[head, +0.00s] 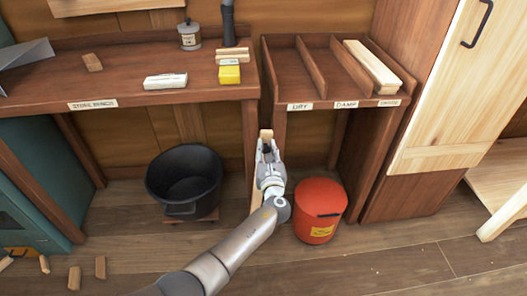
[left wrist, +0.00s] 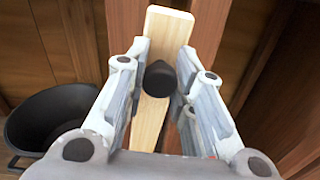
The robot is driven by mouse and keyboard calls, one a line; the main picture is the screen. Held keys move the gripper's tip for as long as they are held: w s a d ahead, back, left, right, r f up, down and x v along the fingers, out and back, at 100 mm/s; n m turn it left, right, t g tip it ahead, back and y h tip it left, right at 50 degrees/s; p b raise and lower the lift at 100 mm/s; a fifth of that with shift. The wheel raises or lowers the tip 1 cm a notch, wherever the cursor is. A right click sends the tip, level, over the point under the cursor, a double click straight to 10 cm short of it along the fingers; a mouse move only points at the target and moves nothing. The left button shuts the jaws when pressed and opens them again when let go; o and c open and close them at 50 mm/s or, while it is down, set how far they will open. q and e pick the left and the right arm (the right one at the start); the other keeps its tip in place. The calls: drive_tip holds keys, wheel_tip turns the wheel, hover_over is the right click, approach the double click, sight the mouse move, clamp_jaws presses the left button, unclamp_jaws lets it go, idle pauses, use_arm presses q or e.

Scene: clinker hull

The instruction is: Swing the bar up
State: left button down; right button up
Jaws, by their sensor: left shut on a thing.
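The bar is a pale wooden strip with a black knob on it. In the left wrist view the bar (left wrist: 166,32) runs from the top of the picture down between my fingers. In the head view the top end of the bar (head: 266,134) shows just above my left gripper (head: 267,152), at the post between the bench and the divided shelf; a pale strip shows lower beside the arm. My left gripper (left wrist: 162,65) is shut on the bar, with the black knob (left wrist: 159,78) between its fingers. The gripper and arm hide much of the bar in the head view. My right gripper is not in view.
A black bucket (head: 184,178) stands left of my arm and a red lidded bin (head: 319,208) close on its right. The bench (head: 120,82) holds blocks and a jar. The divided shelf (head: 300,77) holds pale planks (head: 371,66). Wood pieces lie on the floor at lower left.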

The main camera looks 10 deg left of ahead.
use_arm(q)
drive_tip(key=shift+w+d+r, duration=0.15)
drive_tip(key=shift+d+r, duration=0.05)
drive_tip(key=shift+r, duration=0.1)
drive_tip(key=c, duration=1.5)
unclamp_jaws()
drive_tip(key=o, duration=0.3)
drive_tip(key=shift+w+d+f, duration=0.1)
drive_tip(key=shift+w+d, duration=0.05)
drive_tip(key=shift+d, duration=0.1)
drive_tip(key=shift+a, duration=0.15)
drive_tip(key=v, duration=1.2)
drive_tip(key=shift+f, duration=0.25)
